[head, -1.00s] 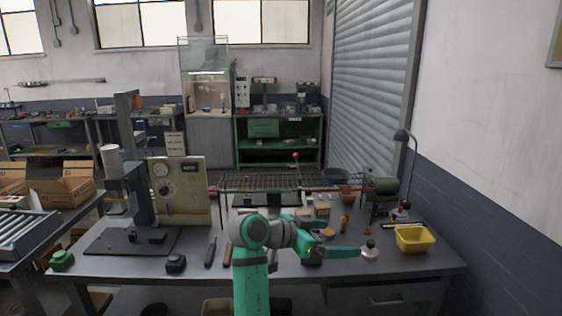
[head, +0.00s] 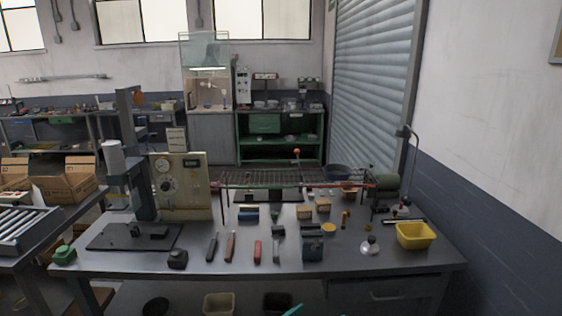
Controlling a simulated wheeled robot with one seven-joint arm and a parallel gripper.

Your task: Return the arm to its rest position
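Only a small green tip of my arm (head: 293,310) shows at the bottom edge of the head view, right of the middle. It is below the front edge of the workbench (head: 210,267). My gripper itself cannot be made out. No part of my arm is over the bench top.
On the bench lie hand tools, among them a red-handled one (head: 257,252), a dark block (head: 312,248), a silver-and-black knob (head: 370,245) and a yellow bin (head: 415,236). A wire rack (head: 270,179) stands at the back. A press (head: 140,190) stands at the left.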

